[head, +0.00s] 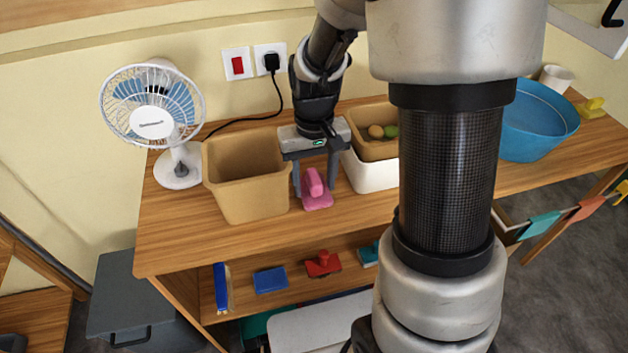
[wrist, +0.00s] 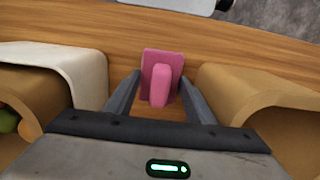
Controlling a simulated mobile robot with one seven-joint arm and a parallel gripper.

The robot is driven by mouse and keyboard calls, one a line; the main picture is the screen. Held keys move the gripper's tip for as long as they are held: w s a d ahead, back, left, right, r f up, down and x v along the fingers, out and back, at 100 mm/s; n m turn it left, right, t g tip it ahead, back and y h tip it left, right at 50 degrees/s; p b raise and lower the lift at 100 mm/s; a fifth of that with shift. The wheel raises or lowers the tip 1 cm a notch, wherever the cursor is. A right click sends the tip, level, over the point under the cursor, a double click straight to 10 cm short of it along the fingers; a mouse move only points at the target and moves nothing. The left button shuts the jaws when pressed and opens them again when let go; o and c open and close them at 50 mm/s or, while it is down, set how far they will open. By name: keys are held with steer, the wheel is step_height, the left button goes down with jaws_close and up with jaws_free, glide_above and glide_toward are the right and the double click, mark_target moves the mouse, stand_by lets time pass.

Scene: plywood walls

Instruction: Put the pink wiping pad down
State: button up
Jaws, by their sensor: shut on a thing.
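The pink wiping pad (head: 316,200) has a flat base and a raised pink handle. In the head view it is at the wooden table top, between a tan bin and a white container. My gripper (head: 313,184) points down over it and is shut on its handle. The wrist view shows the pad (wrist: 161,64) with its handle between the two grey fingers of my gripper (wrist: 160,97). The pad's base is at or very near the table surface; I cannot tell if it touches.
The tan bin (head: 247,199) stands close on the left. The white container (head: 372,176) and a tan bin with round items stand close on the right. A fan (head: 150,115) is at the far left and a blue basin (head: 538,122) at the right. Bare table (head: 180,232) lies in front.

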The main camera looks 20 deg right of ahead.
steer(key=shift+f, duration=0.15)
steer(key=o, duration=0.8)
steer(key=shift+o, duration=0.2)
